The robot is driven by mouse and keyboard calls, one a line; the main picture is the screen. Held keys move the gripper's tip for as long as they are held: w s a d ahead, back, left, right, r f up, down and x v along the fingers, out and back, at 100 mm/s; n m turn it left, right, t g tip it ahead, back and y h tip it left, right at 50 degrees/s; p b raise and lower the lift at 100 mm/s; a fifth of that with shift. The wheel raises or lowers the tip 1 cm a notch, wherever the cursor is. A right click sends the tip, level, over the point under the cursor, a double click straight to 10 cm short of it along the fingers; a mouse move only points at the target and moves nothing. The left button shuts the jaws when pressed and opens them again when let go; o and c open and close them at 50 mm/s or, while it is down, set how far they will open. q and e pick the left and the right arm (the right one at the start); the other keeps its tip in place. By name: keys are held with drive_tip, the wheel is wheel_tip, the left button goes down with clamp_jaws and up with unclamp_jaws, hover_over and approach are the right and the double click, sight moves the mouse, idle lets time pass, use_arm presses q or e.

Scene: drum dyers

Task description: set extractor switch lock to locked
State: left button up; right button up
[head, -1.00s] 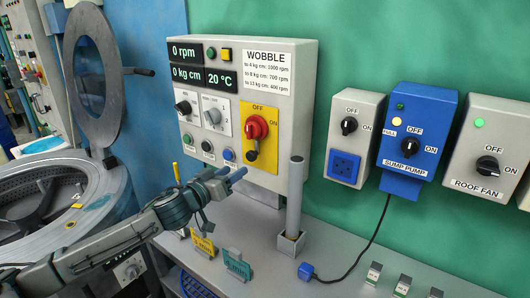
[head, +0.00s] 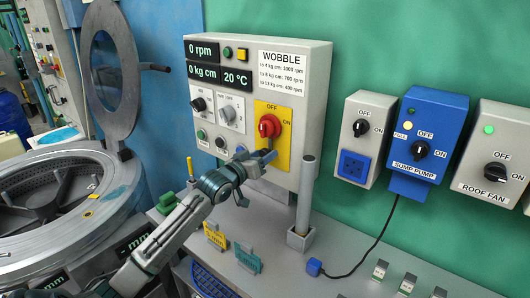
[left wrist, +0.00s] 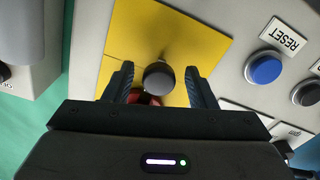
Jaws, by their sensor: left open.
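The extractor switch is a red knob (head: 268,125) on a yellow plate (head: 287,112) marked OFF and ON, on the grey control box. In the left wrist view, a dark round lock piece (left wrist: 158,76) stands out from the yellow plate, with part of the red knob (left wrist: 143,99) beside it. My left gripper (head: 266,156) is in front of the plate's lower part and hides the lock in the head view. Its fingers (left wrist: 159,80) are open, one on each side of the lock piece, with gaps visible. My right gripper is not in view.
A grey upright post (head: 305,195) stands just right of my left gripper. A blue reset button (left wrist: 265,69) is near the plate. Yellow (head: 215,236) and teal (head: 247,257) tags stand on the shelf below. Switch boxes (head: 361,138) hang to the right.

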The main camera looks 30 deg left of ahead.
use_arm(q)
drive_tip(key=shift+w, duration=0.6)
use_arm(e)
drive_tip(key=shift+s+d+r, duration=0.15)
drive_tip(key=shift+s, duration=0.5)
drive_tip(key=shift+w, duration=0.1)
